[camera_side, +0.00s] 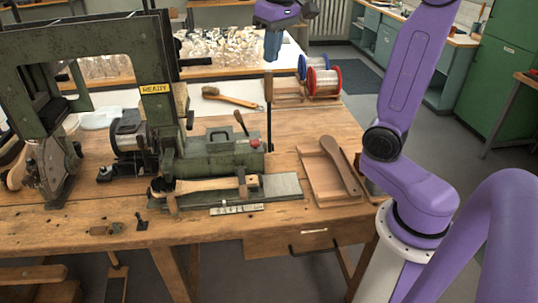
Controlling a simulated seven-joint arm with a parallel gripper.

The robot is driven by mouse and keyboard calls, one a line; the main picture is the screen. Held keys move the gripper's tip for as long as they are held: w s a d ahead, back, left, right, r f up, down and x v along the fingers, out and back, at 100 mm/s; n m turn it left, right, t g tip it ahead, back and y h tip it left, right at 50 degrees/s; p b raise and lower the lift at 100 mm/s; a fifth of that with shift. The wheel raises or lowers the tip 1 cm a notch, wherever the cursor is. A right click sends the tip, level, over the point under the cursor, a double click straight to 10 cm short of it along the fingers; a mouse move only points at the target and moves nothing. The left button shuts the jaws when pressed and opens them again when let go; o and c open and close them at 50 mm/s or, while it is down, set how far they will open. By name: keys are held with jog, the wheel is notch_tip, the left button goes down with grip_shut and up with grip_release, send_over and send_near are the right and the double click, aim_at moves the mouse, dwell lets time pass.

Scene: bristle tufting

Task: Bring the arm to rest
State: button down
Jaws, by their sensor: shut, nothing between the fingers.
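My gripper (272,44) is at the top of the view, pointing down with its fingers together and empty. It hangs in the air above the back part of the workbench (295,140), apart from everything on it. My purple arm rises from its pale base at the right, and part of it runs out of the top of the frame.
A green machine marked READY (155,89) stands at the left. A wooden-handled piece (205,185) lies across a green fixture (282,187). A wooden tray (313,178) holds a wooden paddle (340,165). Wire spools (323,82) and a brush (232,98) lie behind. An upright lever (269,110) rises mid-bench.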

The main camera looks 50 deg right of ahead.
jog(key=s+a+f+n, duration=0.3)
jog(key=s+f+n, duration=0.1)
jog(key=s, duration=0.4)
jog(key=s+a+f+n+g, duration=0.1)
jog(key=s+a+f+n, duration=0.2)
jog(key=s+f+n, duration=0.2)
jog(key=s+a+f+n, duration=0.3)
jog(key=s+f, duration=0.5)
jog(key=s, duration=0.3)
jog(key=shift+a+f+n+g+y, duration=0.3)
jog(key=shift+n+g, duration=0.1)
jog(key=shift+n, duration=0.3)
